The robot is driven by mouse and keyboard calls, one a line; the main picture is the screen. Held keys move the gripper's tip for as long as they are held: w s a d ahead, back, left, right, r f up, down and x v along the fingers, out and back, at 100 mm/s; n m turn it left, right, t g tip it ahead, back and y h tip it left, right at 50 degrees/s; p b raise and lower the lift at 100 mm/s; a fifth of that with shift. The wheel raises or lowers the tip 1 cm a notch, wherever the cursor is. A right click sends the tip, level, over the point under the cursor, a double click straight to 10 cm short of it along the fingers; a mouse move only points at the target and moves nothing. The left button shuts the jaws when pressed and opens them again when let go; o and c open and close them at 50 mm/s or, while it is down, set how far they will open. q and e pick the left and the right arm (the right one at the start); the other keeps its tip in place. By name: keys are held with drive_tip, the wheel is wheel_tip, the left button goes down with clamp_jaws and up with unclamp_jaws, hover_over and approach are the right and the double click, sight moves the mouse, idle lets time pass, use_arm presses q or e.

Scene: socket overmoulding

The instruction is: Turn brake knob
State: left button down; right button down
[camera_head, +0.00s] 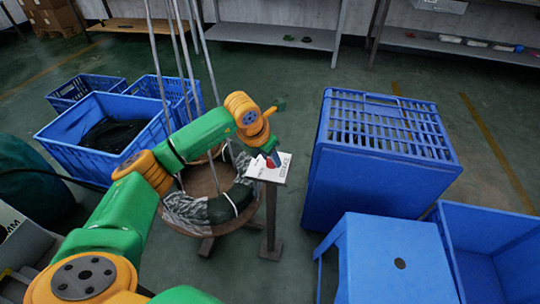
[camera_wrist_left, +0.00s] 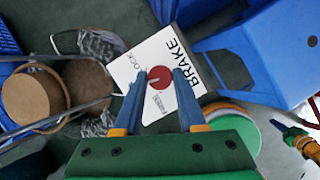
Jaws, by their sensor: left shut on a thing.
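The red round brake knob (camera_wrist_left: 160,78) sits on a white plate (camera_wrist_left: 145,62) lettered BRAKE and LOCK in the left wrist view. In the head view the plate (camera_head: 262,173) tops a dark post, and the knob is partly hidden by my gripper. My left gripper (camera_wrist_left: 159,76) is shut on the knob, with one blue finger on each side of it. It also shows in the head view (camera_head: 272,157), reaching down to the plate. What looks like my right gripper (camera_wrist_left: 298,135) shows small at the right edge of the left wrist view, its jaws unclear.
A wooden reel (camera_head: 205,180) with wrapped dark coil stands left of the post. A blue slatted crate (camera_head: 335,165) and a blue stool (camera_head: 395,255) stand right. Blue bins (camera_head: 75,150) are at the left. Shelves line the back; open green floor lies before them.

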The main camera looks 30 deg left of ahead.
use_arm(q)
drive_tip(key=shift+d+n+y, duration=0.1)
drive_tip(key=shift+n+y, duration=0.3)
drive_tip(key=shift+n, duration=0.7)
drive_tip(key=shift+c, duration=2.4)
unclamp_jaws()
drive_tip(key=p+v, duration=0.1)
drive_tip(key=v, duration=0.6)
